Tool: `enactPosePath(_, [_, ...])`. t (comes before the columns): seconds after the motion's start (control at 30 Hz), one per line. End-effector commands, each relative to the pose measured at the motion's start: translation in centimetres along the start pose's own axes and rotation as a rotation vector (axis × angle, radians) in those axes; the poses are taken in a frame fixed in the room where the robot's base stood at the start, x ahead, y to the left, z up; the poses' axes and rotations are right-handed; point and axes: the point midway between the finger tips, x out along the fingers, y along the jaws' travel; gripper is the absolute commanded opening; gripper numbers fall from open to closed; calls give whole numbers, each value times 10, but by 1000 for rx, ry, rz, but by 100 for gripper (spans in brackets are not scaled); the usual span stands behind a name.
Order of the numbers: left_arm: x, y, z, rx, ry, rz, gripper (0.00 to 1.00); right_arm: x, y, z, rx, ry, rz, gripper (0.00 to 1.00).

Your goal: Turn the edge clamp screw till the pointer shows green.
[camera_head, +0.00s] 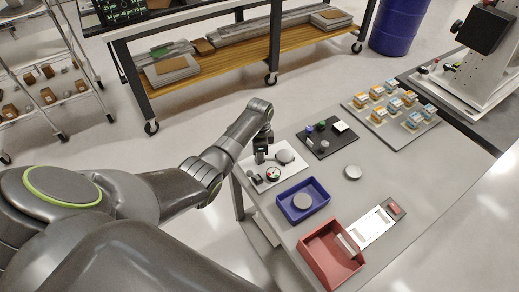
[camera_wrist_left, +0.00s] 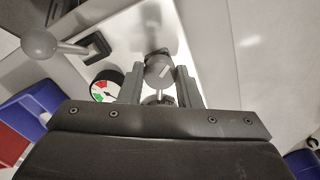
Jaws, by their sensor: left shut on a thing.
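In the head view my left gripper (camera_head: 262,152) reaches down over the white fixture plate (camera_head: 258,182) and hides the screw. The round dial (camera_wrist_left: 106,87) beside the left finger has red and green zones and a dark pointer; I cannot tell for sure which zone the pointer is in. The dial also shows in the head view (camera_head: 272,175). My right gripper is not in view.
A grey ball-ended lever (camera_wrist_left: 40,43) stands close to the dial.

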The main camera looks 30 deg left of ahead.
Motion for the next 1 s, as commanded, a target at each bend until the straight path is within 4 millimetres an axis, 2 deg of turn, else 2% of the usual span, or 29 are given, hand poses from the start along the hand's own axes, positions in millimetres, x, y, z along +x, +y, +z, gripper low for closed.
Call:
enactPosePath(0.33, [-2, -1, -1, 156, 3, -2, 8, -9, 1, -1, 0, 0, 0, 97])
enactPosePath(0.87, [-1, -1, -2, 185, 4, -4, 8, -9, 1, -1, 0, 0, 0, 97])
enactPosePath(0.9, [-1, -1, -2, 185, 4, -4, 32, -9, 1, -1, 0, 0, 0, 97])
enactPosePath(1.0, [-1, -1, -2, 185, 4, -4, 45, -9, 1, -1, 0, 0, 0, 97])
